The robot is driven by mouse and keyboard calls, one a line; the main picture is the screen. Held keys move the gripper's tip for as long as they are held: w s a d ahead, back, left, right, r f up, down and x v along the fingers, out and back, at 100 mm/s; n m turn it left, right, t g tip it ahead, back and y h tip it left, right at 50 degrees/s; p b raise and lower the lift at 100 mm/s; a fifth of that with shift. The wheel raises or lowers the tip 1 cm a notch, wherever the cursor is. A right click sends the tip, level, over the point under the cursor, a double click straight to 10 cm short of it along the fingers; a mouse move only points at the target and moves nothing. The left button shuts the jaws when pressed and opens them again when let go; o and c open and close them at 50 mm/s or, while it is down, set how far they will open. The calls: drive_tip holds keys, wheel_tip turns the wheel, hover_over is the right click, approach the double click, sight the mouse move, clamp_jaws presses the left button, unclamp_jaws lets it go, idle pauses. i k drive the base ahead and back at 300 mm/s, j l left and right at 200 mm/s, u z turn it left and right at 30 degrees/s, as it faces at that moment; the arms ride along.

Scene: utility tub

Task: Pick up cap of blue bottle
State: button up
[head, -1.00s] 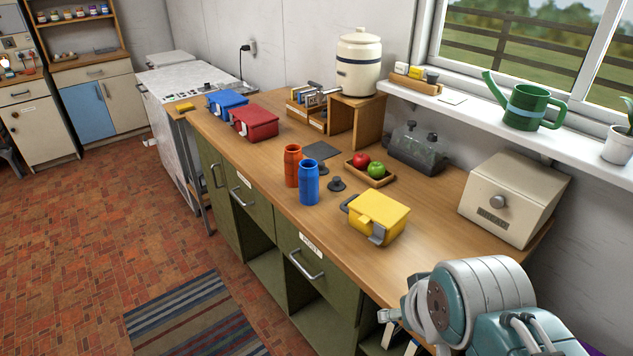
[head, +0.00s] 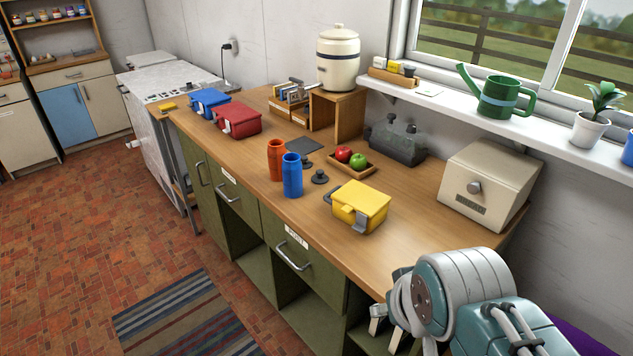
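The blue bottle (head: 292,176) stands upright and open-topped near the counter's front edge. A dark grey cap (head: 320,177) with a knob lies on the wood just right of it. The orange bottle (head: 276,160) stands behind and left of the blue one. A second dark cap (head: 307,161) lies behind the blue bottle, partly hidden by it. My gripper (head: 385,327) is at the lower right, beyond the counter's front edge and well away from the caps. Its fingers show only partly beside my arm, so its opening is unclear.
A yellow lidded box (head: 361,205) stands right of the bottles, between them and my arm. A wooden tray (head: 378,177) with red and green apples lies behind. A cream bread bin (head: 490,185) stands at the right. Red (head: 237,121) and blue boxes (head: 209,103) stand farther left.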

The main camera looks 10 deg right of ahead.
sight(319, 177)
drive_tip(key=k+z, duration=0.3)
drive_tip(key=k+l+z, duration=0.1)
drive_tip(key=k+z, duration=0.25)
drive_tip(key=i+j+z, duration=0.15)
drive_tip(key=z, duration=0.25)
drive_tip(key=i+j+z, duration=0.1)
drive_tip(key=j+z, duration=0.15)
drive_tip(key=z, duration=0.15)
drive_tip(key=j+z, duration=0.25)
drive_tip(key=z, duration=0.2)
drive_tip(key=i+j, duration=0.1)
drive_tip(key=j, duration=2.3)
drive_tip(key=i+j, duration=0.15)
drive_tip(key=j, duration=1.1)
